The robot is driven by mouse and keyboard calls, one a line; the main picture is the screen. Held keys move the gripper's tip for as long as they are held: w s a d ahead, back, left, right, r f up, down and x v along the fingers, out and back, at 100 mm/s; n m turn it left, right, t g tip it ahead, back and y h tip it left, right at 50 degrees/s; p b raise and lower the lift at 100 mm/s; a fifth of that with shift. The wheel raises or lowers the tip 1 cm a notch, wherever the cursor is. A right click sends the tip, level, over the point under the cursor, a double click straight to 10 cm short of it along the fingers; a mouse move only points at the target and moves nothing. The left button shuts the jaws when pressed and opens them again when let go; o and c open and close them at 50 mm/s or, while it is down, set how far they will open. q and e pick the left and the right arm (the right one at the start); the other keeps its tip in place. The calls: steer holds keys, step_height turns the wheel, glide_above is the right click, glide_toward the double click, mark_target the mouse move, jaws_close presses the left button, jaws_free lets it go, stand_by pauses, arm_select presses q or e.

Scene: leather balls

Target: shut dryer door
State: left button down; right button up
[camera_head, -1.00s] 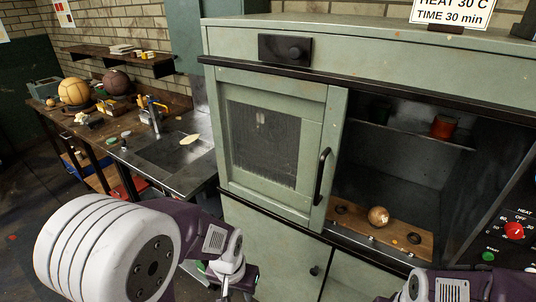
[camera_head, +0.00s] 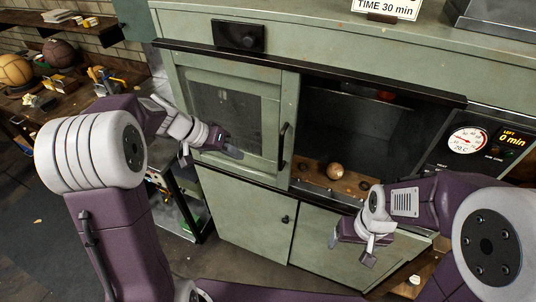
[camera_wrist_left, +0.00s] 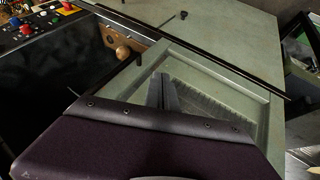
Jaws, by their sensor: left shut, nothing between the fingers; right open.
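The dryer door (camera_head: 232,115) is a pale green framed panel with a dark mesh window and a black upright handle (camera_head: 284,146) at its right edge. It covers the left part of the dryer front; the right part of the opening is uncovered. My left gripper (camera_head: 232,151) is shut and empty in front of the door's lower part, left of the handle. In the left wrist view its fingers (camera_wrist_left: 166,92) lie over the door (camera_wrist_left: 258,92); contact cannot be told. My right gripper (camera_head: 352,247) is open and empty, low in front of the lower cupboard.
Inside the dryer (camera_head: 340,110) a tan ball (camera_head: 335,171) rests on a wooden board (camera_head: 313,178). A control panel (camera_head: 476,140) with a dial is on the right. Lower cupboard doors (camera_head: 245,215) are below. A workbench (camera_head: 85,90) with balls and tools stands left.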

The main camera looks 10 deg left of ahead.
arm_select(q)
steer(key=w+d+f+p, duration=0.2)
steer(key=d+f+p, duration=0.1)
steer(key=d+f, duration=0.4)
steer(key=d, duration=0.2)
steer(key=shift+w+d+f, duration=0.3)
steer(key=shift+w+d, duration=0.05)
steer(key=shift+w, duration=0.05)
arm_select(e)
step_height(320, 180, up, 3)
steer(key=shift+d, duration=0.15)
steer(key=shift+f, duration=0.1)
